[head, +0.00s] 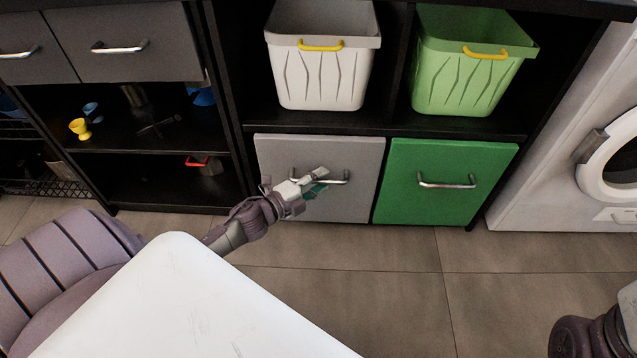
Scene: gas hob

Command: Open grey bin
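The grey bin (356,203) is a flat grey front at floor level in the black cabinet, with a horizontal metal bar handle (340,181) near its upper middle. Its front looks flush with the cabinet, so it stands shut. My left gripper (318,181) is at the left part of this handle, and its fingers overlap the bar in the picture. I cannot tell whether the fingers touch or grip the bar, or how wide they stand. My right gripper is out of view; only part of the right arm shows at the lower right corner.
A green bin front (446,205) with its own handle is right of the grey one. A white basket (320,75) and a light green basket (465,80) stand on the shelf above. A white washing machine (535,150) is at the right. The tiled floor (390,280) in front is clear.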

